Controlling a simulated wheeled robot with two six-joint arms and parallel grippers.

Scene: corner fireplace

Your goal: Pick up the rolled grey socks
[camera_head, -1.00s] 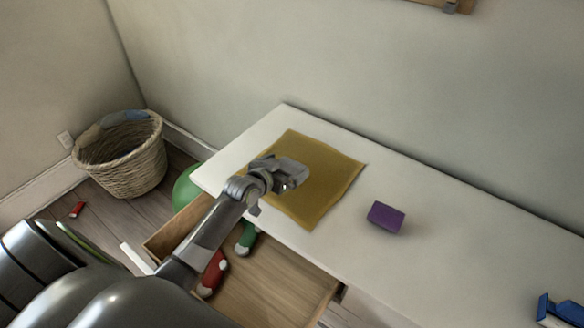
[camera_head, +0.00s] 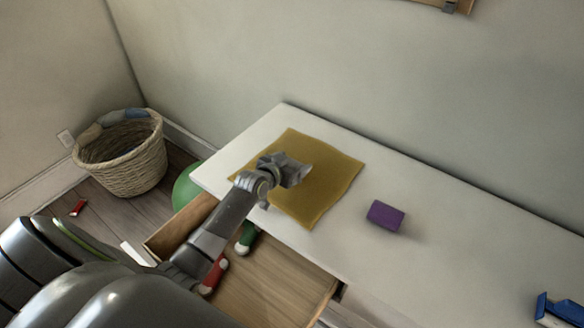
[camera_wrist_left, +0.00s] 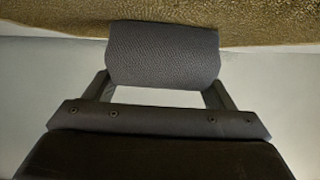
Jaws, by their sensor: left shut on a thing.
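My left gripper (camera_head: 287,174) is over the mustard-yellow cloth (camera_head: 329,184) on the white tabletop. In the left wrist view the rolled grey socks (camera_wrist_left: 163,54) are a dark grey knitted roll between the fingers, and the gripper is shut on them. In the head view the gripper mostly hides the socks, and I cannot tell how high above the cloth they are. The right gripper is not in view.
A purple block (camera_head: 385,215) lies on the tabletop (camera_head: 460,230). An open drawer (camera_head: 272,285) below holds a red and a green item. A wicker basket (camera_head: 128,165) and a green ball (camera_head: 185,187) are on the floor. A blue object (camera_head: 560,308) stands at far right.

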